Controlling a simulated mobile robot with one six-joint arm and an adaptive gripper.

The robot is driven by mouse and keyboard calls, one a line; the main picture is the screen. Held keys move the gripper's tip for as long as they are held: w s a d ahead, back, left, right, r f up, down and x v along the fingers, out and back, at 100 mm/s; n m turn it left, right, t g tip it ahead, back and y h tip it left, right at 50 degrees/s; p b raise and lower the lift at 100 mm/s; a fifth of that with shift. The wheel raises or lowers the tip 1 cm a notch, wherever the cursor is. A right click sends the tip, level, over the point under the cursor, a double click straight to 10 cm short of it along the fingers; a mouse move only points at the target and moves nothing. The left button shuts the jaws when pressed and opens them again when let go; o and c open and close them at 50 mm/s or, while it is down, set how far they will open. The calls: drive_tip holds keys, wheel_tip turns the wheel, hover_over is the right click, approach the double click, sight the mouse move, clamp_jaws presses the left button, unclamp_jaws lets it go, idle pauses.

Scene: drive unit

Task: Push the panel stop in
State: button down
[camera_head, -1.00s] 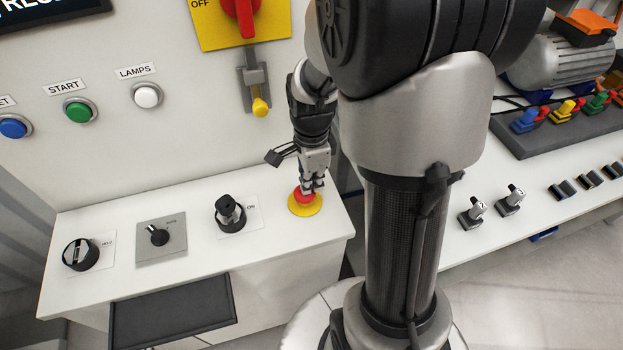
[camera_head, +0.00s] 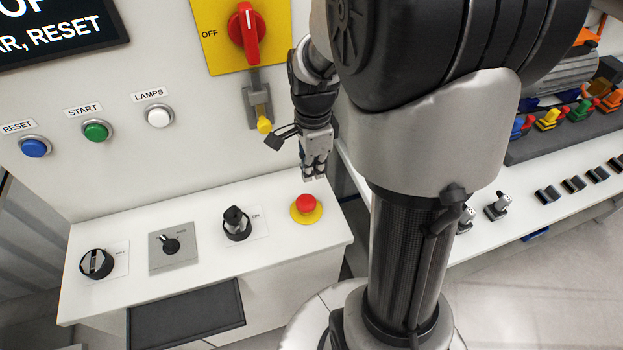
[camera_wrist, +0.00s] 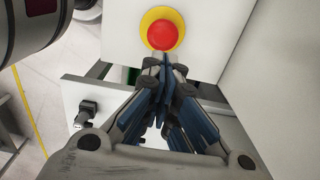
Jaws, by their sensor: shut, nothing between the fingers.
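The panel stop is a red mushroom button (camera_head: 306,204) on a yellow round base, at the right end of the white console's top. It also shows in the wrist view (camera_wrist: 162,35), at the top, just beyond the fingertips. My gripper (camera_head: 314,176) is shut and empty. It hangs above and slightly behind the button in the head view, with a visible gap between fingertips and button. In the wrist view the closed fingertips (camera_wrist: 165,62) point toward the button. I cannot tell whether the button is pushed in.
Knobs (camera_head: 237,224) stand on the console left of the stop. The upright panel carries blue, green and white buttons (camera_head: 96,131), a red rotary switch (camera_head: 248,33) and a yellow-tipped lever (camera_head: 264,124). A display (camera_head: 60,35) is at top left. A bench (camera_head: 470,245) with small parts is at right.

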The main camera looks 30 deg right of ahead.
drive_tip(key=shift+r+p, duration=0.45)
drive_tip(key=shift+r, duration=1.75)
drive_tip(key=s+a+r+n+t+b, duration=0.1)
drive_tip(key=s+a+r+n, duration=0.3)
drive_tip(key=n, duration=0.6)
drive_tip(key=s+a+r+n+t, duration=0.3)
drive_tip(key=s+a+r+n, duration=0.1)
drive_tip(key=s+a+n, duration=0.5)
drive_tip(key=shift+s+a+n+b, duration=0.2)
drive_tip(key=shift+s+n+b, duration=0.25)
drive_tip(key=shift+n, duration=0.65)
drive_tip(key=shift+d, duration=0.1)
